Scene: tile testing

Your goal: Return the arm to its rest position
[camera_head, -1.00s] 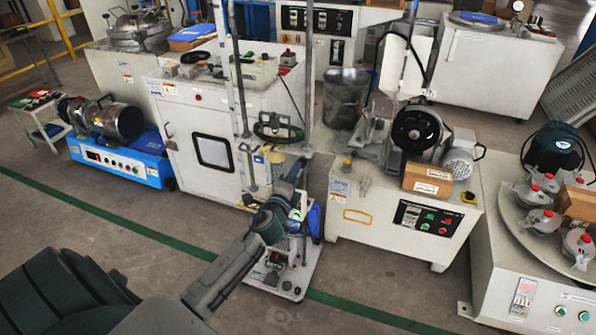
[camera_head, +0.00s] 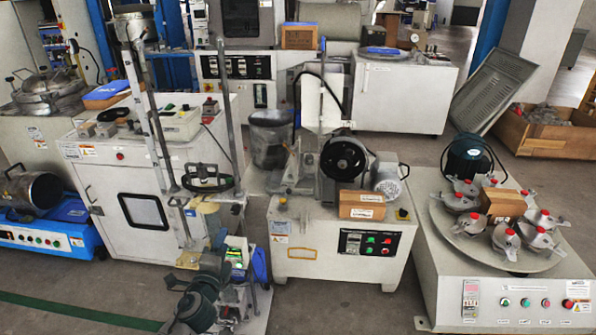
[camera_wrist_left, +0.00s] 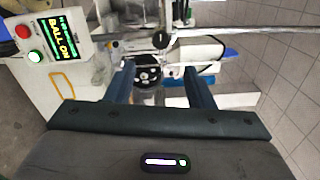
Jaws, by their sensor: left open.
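My left gripper (camera_head: 216,236) is in the lower left of the head view, at the end of my dark arm. It is raised in front of the white cabinet machine with the upright metal posts (camera_head: 150,125). In the left wrist view the two fingers of my left gripper (camera_wrist_left: 158,78) stand wide apart, with nothing between them. In the head view the fingertips are small and hard to tell from the machine parts behind. My right gripper is not in view.
A small device with a lit "BALL ON" display (camera_wrist_left: 62,37) is close by on the left in the left wrist view. A white machine with a black wheel (camera_head: 345,158) stands right of my arm. A round-topped machine (camera_head: 455,280) is further right. Bare floor (camera_head: 345,308) lies in front.

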